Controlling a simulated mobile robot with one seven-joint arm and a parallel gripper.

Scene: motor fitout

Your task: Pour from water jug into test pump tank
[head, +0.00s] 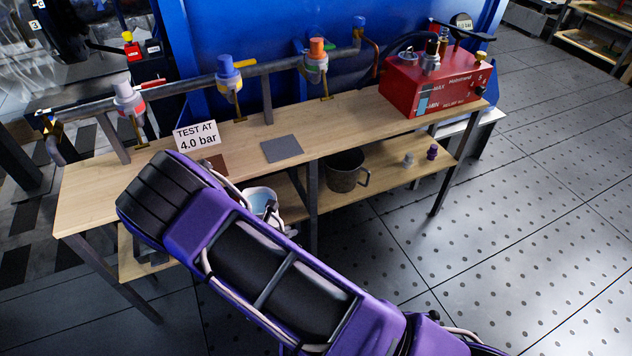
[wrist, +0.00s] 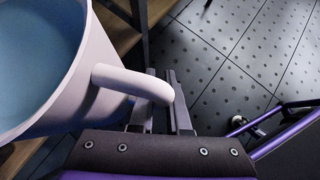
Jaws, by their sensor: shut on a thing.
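The water jug (wrist: 100,62) is white, with blue water inside and a thick white handle (wrist: 132,82). It fills the left of the wrist view. In the head view the jug (head: 262,193) shows partly behind my arm, by the lower shelf; whether it rests there I cannot tell. My gripper (wrist: 162,78) is shut on the jug's handle, with a finger on each side. My arm hides the gripper in the head view. The test pump tank (head: 428,92) is a red box with MAX and MIN marks, on the bench's right end, apart from the jug.
A pipe with several valves (head: 228,74) runs along the back of the wooden bench (head: 345,125). A "TEST AT 4.0 bar" sign (head: 197,136) and a grey plate (head: 282,149) are on top. A dark metal mug (head: 345,172) stands on the lower shelf. The floor at right is clear.

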